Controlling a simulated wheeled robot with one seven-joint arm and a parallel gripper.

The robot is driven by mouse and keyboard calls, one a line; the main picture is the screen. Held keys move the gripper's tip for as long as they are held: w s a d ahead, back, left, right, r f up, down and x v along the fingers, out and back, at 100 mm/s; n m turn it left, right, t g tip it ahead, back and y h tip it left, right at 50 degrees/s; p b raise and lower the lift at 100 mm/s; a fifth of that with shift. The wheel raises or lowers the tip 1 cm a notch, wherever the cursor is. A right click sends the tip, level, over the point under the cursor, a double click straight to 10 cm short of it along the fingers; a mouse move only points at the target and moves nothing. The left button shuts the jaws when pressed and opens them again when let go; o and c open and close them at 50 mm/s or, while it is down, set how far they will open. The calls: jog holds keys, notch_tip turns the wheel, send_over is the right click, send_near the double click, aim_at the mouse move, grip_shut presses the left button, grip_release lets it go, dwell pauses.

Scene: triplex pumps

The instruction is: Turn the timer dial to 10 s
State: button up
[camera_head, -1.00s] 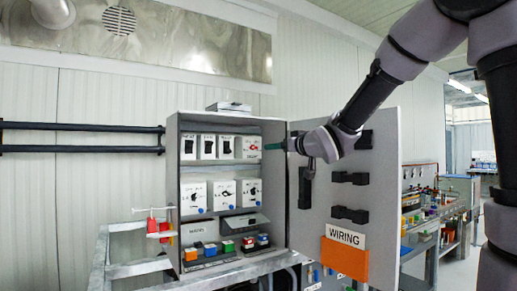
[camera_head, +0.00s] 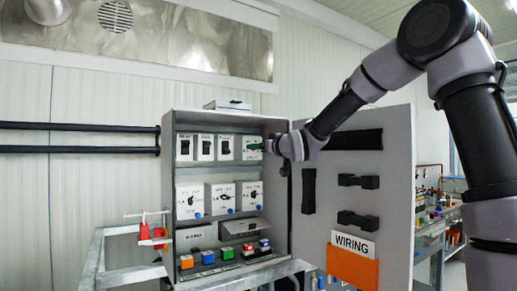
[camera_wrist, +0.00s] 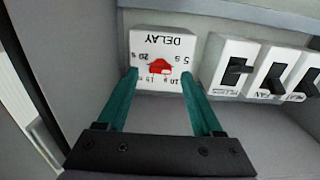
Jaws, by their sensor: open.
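The timer is a white box marked DELAY (camera_wrist: 163,42), shown upside down in the wrist view, with 20 s, 15, 10 s and 5 s around a red dial (camera_wrist: 160,67). Which mark the dial points to is unclear. My gripper (camera_wrist: 159,73) is open, its two green fingers on either side of the dial. A gap seems to show between each finger and the dial; contact cannot be told. In the head view the timer box (camera_head: 250,154) is at the right end of the cabinet's top row, and my gripper (camera_head: 265,146) reaches it from the right.
Black-switch boxes (camera_wrist: 238,68) stand right beside the timer in the wrist view. The grey cabinet (camera_head: 168,190) holds a row of knob boxes (camera_head: 190,201) and several coloured buttons below. Its open door (camera_head: 400,190) stands to the right, behind my arm.

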jog(key=shift+w+a, duration=0.25)
jog(key=shift+w, duration=0.1)
grip_shut()
jog(key=m, duration=1.1)
jog(key=shift+w+d+f+m, duration=0.1)
jog(key=shift+d+m, duration=0.1)
jog(key=shift+m, duration=0.1)
dwell(0.5)
